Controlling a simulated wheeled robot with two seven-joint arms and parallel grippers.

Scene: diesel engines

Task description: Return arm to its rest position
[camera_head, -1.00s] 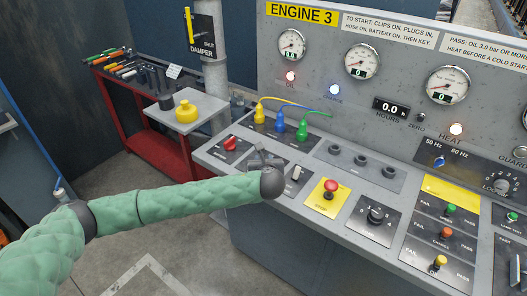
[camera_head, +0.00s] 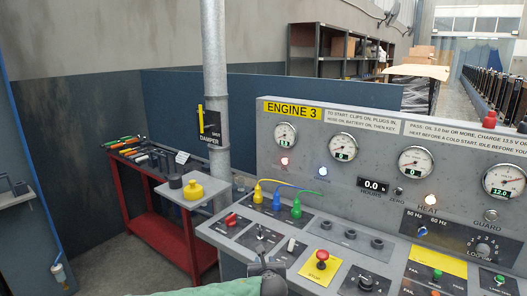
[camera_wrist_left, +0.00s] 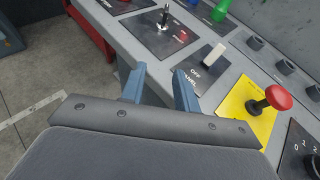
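My left gripper (camera_head: 268,266) shows at the bottom of the head view, in front of the control panel (camera_head: 225,238). Only its end and a bit of the green-sleeved arm (camera_head: 274,287) are in frame. In the left wrist view the two blue-grey fingers (camera_wrist_left: 160,88) stand apart with nothing between them. The panel's front edge lies beyond them. A white rocker switch (camera_wrist_left: 213,55) is just past the right finger, and a metal toggle (camera_wrist_left: 164,17) is farther off. My right gripper is not in view.
A red stop button (camera_wrist_left: 278,97) on a yellow plate is right of the fingers. Yellow, blue and green plugs (camera_head: 277,202) stand on the panel. A red tool bench (camera_head: 160,215) and a side shelf with a yellow knob (camera_head: 193,190) are to the left. Open floor (camera_wrist_left: 35,110) lies left.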

